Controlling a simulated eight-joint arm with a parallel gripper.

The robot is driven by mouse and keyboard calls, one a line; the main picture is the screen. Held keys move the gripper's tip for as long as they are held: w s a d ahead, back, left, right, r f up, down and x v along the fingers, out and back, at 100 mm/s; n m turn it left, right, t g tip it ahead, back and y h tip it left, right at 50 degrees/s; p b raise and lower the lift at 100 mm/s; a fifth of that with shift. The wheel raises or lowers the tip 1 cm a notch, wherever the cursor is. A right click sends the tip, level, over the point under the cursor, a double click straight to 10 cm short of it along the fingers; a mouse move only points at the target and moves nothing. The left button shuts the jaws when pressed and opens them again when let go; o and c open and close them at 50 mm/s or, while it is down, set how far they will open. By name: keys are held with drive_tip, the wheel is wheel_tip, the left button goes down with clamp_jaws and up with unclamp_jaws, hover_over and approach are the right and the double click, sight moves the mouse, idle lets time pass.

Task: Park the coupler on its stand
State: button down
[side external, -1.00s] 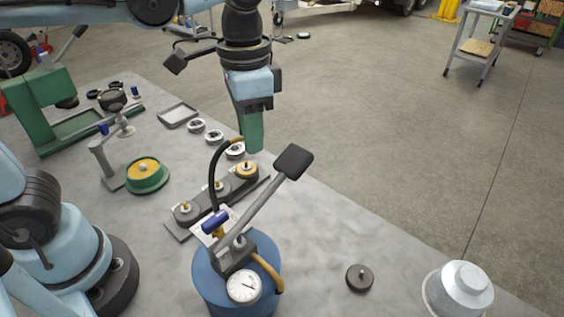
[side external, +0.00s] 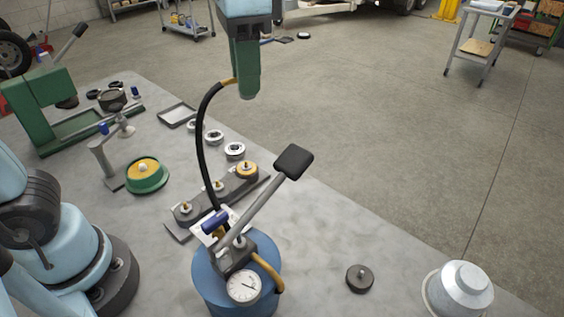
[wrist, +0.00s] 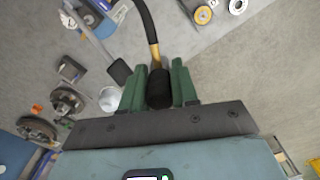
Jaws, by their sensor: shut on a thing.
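My gripper (side external: 249,92) is high above the table with its green fingers pointing down. In the wrist view, the fingers (wrist: 160,88) are shut on the dark, cylindrical coupler (wrist: 159,92). Its brass-coloured end joins a black hose (side external: 202,140), which runs down to the hand pump (side external: 238,262) on a blue round body. In the side view the fingers mostly hide the coupler; only the brass part (side external: 229,82) shows at their left. A grey post on a flat base (side external: 103,165) stands at left and may be the stand; I cannot tell for sure. The coupler is well apart from it.
The pump's long lever (side external: 265,205) slants up to the right. Behind it is a grey block with round pieces (side external: 218,195). A green-and-yellow wheel (side external: 146,175), a tray (side external: 177,115), a green press (side external: 45,105) and a dark disc (side external: 360,278) also occupy the table.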

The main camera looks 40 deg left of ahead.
drive_tip(key=shift+r, duration=0.95)
drive_tip(key=w+d+r, duration=0.1)
drive_tip(key=w+d, duration=0.2)
drive_tip(key=d, duration=0.7)
hover_over(361, 272)
drive_tip(key=f, duration=0.1)
wheel_tip(361, 272, down, 26)
drive_tip(key=shift+f, duration=0.25)
drive_tip(key=shift+f, duration=0.9)
idle(1.9)
drive_tip(key=shift+c, duration=1.9)
unclamp_jaws()
drive_tip(key=shift+r, duration=0.1)
